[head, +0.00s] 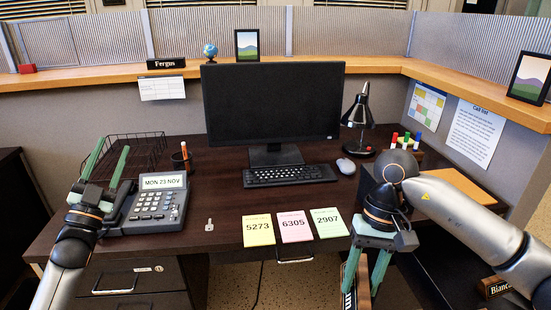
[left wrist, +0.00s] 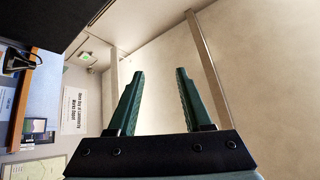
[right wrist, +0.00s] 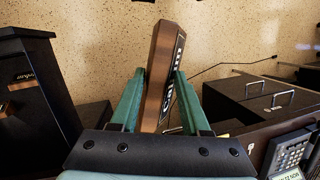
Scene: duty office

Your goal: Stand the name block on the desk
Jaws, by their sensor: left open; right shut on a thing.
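My right gripper (head: 365,282) points down in front of the desk's front edge and is shut on a name block (head: 361,293). In the right wrist view the name block (right wrist: 157,70) is brown wood with a black face and white letters, partly hidden by a finger. It sits tilted between the fingers, above the speckled floor. The dark brown desk (head: 220,175) has bare room between its phone and keyboard. My left gripper (head: 109,150) is open and empty, pointing up by the phone; its fingers (left wrist: 158,85) also show in the left wrist view.
The phone (head: 155,205), key (head: 209,224), numbered cards (head: 294,226), keyboard (head: 289,175), monitor (head: 272,100), lamp (head: 359,112) and pen holder (head: 181,160) stand on the desk. A "Fergus" block (head: 166,63) is on the shelf. A "Bianca" block (head: 495,287) is low at right.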

